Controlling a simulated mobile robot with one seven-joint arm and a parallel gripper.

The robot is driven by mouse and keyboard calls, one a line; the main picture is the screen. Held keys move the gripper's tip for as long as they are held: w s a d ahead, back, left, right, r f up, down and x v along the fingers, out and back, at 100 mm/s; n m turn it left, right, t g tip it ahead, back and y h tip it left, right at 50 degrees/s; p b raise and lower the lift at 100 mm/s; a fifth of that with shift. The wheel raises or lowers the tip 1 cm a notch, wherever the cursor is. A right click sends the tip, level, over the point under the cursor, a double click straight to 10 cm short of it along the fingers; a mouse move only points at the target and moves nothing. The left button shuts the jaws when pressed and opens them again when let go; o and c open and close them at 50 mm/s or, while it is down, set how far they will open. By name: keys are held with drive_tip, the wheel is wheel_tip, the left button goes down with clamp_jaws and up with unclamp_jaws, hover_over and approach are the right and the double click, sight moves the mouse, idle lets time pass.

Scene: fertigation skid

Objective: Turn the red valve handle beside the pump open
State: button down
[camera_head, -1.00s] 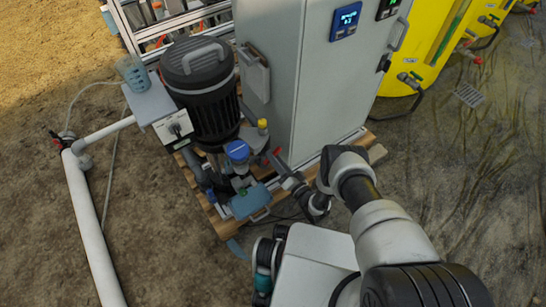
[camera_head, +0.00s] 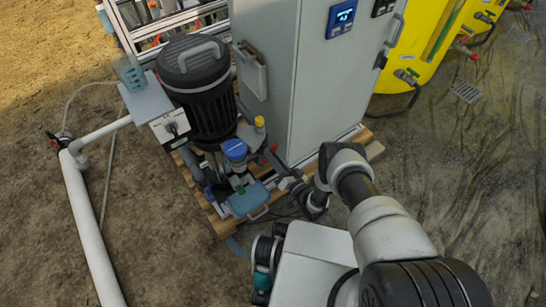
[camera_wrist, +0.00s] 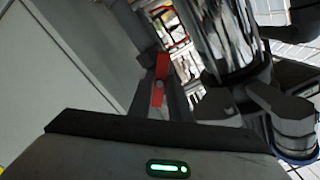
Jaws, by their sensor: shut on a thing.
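The red valve handle (camera_head: 274,148) is a small red strip low beside the black pump (camera_head: 196,85), close to the cabinet's lower edge. My gripper (camera_head: 275,166) reaches it from the lower right, low over the pallet. In the wrist view the red handle (camera_wrist: 174,60) shows between the dark fingers of my gripper (camera_wrist: 164,98), and the gripper is shut on it. The fingers cover part of the handle, and the valve body under it is hard to make out.
A grey control cabinet (camera_head: 290,75) stands right behind the handle. A blue-capped fitting (camera_head: 234,150) and a light blue box (camera_head: 249,200) sit close to my gripper. A white pipe (camera_head: 88,225) runs along the left. Yellow tanks (camera_head: 420,45) stand at the back right.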

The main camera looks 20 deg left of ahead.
drive_tip(key=shift+n, duration=4.1)
drive_tip(key=c, duration=1.7)
unclamp_jaws()
